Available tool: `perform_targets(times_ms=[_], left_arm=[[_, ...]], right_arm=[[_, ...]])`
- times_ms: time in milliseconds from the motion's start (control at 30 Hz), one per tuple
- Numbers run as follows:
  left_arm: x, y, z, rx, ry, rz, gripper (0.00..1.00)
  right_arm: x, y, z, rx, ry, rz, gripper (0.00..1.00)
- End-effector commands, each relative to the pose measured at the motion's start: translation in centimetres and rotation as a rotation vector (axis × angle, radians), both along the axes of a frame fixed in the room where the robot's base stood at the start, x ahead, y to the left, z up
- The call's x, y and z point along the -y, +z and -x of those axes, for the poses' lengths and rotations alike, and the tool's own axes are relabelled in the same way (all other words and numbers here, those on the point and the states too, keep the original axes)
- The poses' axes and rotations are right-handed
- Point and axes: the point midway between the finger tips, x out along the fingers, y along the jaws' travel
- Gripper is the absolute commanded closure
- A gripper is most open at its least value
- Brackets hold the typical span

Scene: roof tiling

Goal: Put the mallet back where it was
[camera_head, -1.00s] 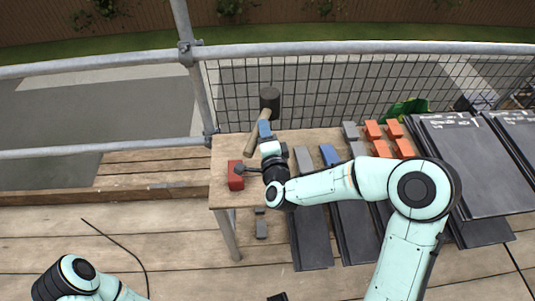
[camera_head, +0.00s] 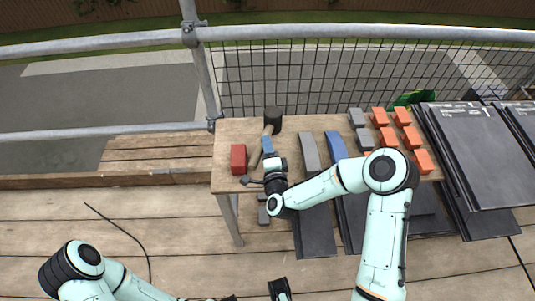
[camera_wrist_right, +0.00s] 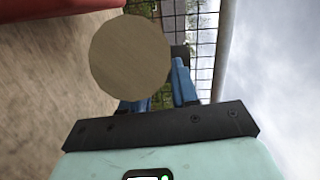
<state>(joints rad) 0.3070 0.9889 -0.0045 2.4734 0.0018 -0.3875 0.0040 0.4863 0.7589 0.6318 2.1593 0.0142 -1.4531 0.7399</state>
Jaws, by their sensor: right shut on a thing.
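The mallet has a black head (camera_head: 273,121) and a pale wooden handle (camera_head: 255,155). My right gripper (camera_head: 267,146) has blue fingers and is shut on the handle. The head is at the far edge of the wooden table, and the handle slants towards the near left. I cannot tell whether the mallet touches the table. In the right wrist view the round end of the handle (camera_wrist_right: 130,57) faces the camera and hides much of the blue fingers. My left arm shows at the lower left; its gripper is cut off or unclear at the bottom edge.
A red block (camera_head: 238,159) stands on the table (camera_head: 228,130) just left of the handle. Grey bars (camera_head: 309,152), a blue bar (camera_head: 337,148) and several orange blocks (camera_head: 388,137) lie to the right. Dark roof tiles (camera_head: 470,150) lie at far right. A mesh guardrail runs behind.

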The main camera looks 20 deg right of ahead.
Motion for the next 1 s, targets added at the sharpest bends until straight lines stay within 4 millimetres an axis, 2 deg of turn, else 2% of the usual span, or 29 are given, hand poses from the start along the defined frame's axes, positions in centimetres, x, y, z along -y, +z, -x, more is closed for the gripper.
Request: perform_targets(times_ms=[67,333,600,1000], left_arm=[[0.0,0.0,0.0,0.001,0.0,0.0,0.57],[0.0,-0.4,-0.1,0.006,0.001,0.0,0.57],[0.0,-0.4,-0.1,0.006,0.001,0.0,0.57],[0.0,-1.5,-0.6,0.025,0.006,-0.004,0.57]], right_arm=[[0.0,-0.2,-0.1,0.007,0.001,0.001,1.0],[0.0,-3.5,0.0,0.005,-0.001,0.001,1.0],[0.0,-3.6,-0.1,0.009,0.001,0.002,1.0],[0.0,-5.2,0.0,-0.003,0.001,0.003,1.0]])
